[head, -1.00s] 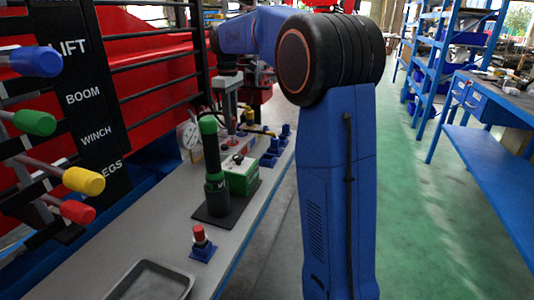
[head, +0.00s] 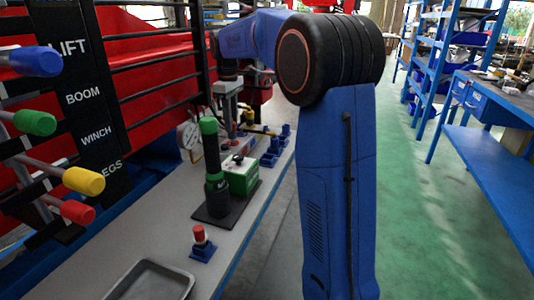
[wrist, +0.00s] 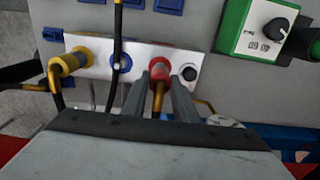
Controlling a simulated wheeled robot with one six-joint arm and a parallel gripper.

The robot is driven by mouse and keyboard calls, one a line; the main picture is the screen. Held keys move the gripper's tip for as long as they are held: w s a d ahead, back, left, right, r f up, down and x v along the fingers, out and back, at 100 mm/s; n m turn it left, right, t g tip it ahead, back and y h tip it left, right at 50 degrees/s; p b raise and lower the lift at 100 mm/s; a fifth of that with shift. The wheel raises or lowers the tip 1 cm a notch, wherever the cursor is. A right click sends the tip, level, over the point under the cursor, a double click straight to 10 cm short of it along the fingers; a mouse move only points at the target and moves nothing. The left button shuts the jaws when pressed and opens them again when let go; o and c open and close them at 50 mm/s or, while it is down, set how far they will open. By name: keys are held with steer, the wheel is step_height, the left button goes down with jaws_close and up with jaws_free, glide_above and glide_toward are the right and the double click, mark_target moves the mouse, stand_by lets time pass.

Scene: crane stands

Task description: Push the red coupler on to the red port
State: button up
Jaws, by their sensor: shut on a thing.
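In the wrist view, my gripper (wrist: 160,98) is shut on the red coupler (wrist: 158,92), whose brass-coloured body shows between the two dark fingers. A red ring (wrist: 161,66) shows just beyond the fingertips, at the white port plate (wrist: 95,62). I cannot tell whether it belongs to the coupler or the red port, nor whether the coupler is fully seated. In the head view, my gripper (head: 232,128) is small and partly hidden, pointing down over the bench by a red part.
A yellow coupler (wrist: 68,64) with a hose is at the plate's left. A blue port (wrist: 122,62) has a black cable in front. A green box (wrist: 264,28) stands nearby; blue holders (head: 268,158) line the bench.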

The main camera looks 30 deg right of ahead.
steer(key=shift+f, duration=0.6)
steer(key=o, duration=1.2)
steer(key=shift+r, duration=0.1)
steer(key=shift+r, duration=2.4)
step_height(320, 180, up, 17)
steer(key=shift+r, duration=0.2)
